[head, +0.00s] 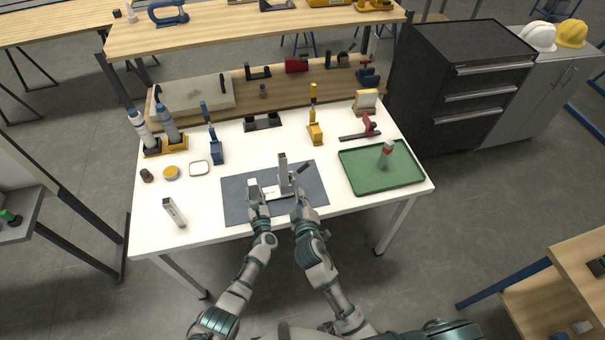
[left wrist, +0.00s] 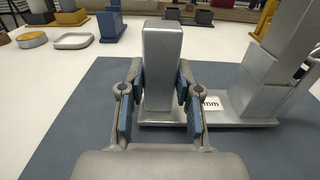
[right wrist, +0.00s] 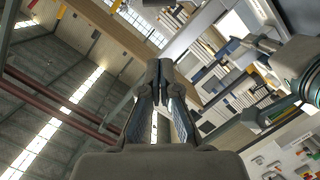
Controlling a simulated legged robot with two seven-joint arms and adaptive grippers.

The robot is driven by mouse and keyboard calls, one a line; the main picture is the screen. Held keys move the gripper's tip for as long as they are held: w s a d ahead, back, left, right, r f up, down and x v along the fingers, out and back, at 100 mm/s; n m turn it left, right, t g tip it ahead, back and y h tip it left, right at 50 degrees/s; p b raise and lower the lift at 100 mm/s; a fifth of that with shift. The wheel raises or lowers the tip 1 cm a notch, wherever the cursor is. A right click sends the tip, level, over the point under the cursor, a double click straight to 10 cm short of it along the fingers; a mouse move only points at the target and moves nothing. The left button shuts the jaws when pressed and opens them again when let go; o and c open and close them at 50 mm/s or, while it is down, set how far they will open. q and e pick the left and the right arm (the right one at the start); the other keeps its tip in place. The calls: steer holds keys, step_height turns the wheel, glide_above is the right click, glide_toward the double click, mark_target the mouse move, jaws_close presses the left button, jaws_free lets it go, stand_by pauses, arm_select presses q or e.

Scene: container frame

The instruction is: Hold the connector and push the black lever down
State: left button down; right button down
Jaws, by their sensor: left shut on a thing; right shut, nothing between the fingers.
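The grey metal connector (head: 284,174) stands on a dark blue mat (head: 310,200) at the table's front middle. It has a flat base, a short left block and a taller right post. My left gripper (head: 256,197) is shut around the left block, which stands upright between its fingers in the left wrist view (left wrist: 162,65). The black lever (head: 303,168) sticks out to the right of the tall post, tilted upward. My right gripper (head: 298,197) is shut and empty, just in front of the post and below the lever. In the right wrist view its fingertips (right wrist: 160,80) meet; whether it touches the connector is unclear.
A green tray (head: 350,182) with a grey and red part (head: 386,153) lies to the right. A loose grey block (head: 174,212) lies to the left. Behind are a blue-based tool (head: 215,150), a yellow-based tool (head: 315,133) and a black bracket (head: 262,122).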

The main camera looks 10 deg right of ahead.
steer(key=shift+w, duration=0.1)
glide_toward(302, 167)
steer(key=w+a+r, duration=0.2)
steer(key=w, duration=0.3)
steer(key=shift+w+d+f, duration=0.25)
steer(key=shift+d+f, duration=0.1)
steer(key=shift+f, duration=0.15)
steer(key=shift+w+d+f, duration=0.25)
steer(key=shift+d+f, duration=0.1)
steer(key=shift+f, duration=0.15)
steer(key=shift+w+d+f, duration=0.35)
steer(key=shift+d, duration=0.1)
steer(key=shift+d+f+m, duration=0.15)
steer(key=shift+m, duration=0.35)
